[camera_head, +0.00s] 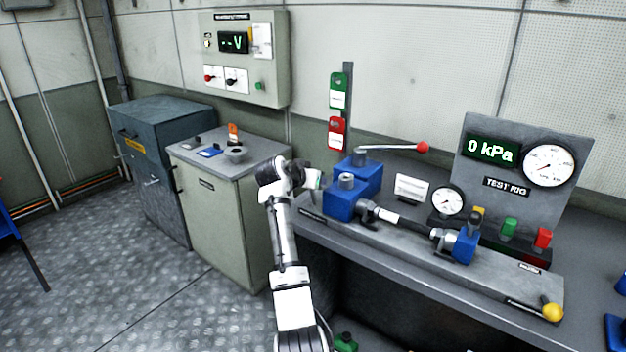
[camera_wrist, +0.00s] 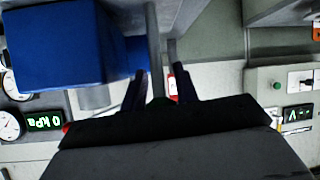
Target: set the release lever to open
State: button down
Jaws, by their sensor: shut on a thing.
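My gripper (camera_head: 317,182) is at the left end of the blue hydraulic block (camera_head: 342,205) on the bench. In the wrist view, which is upside down, my dark fingers (camera_wrist: 160,84) stand on either side of a thin grey bar (camera_wrist: 153,42) beside the blue block (camera_wrist: 60,45). The bar looks like the release lever, but its label and full shape are hidden. My wrist hides this spot in the head view. I cannot tell which position the lever is in.
A long handle with a red ball (camera_head: 423,147) reaches right above the block. The test rig panel (camera_head: 525,165) reads 0 kPa. A yellow knob (camera_head: 552,312) sits at the bench's front right. A grey cabinet (camera_head: 225,205) stands left of my arm.

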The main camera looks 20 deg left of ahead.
jog(key=shift+d+f, duration=0.15)
jog(key=shift+f, duration=0.4)
jog(key=c, duration=1.1)
grip_release()
jog(key=shift+w, duration=0.1)
jog(key=shift+r, duration=0.25)
jog(key=b+v, duration=0.3)
jog(key=v, duration=1.1)
jog(key=shift+b, duration=0.35)
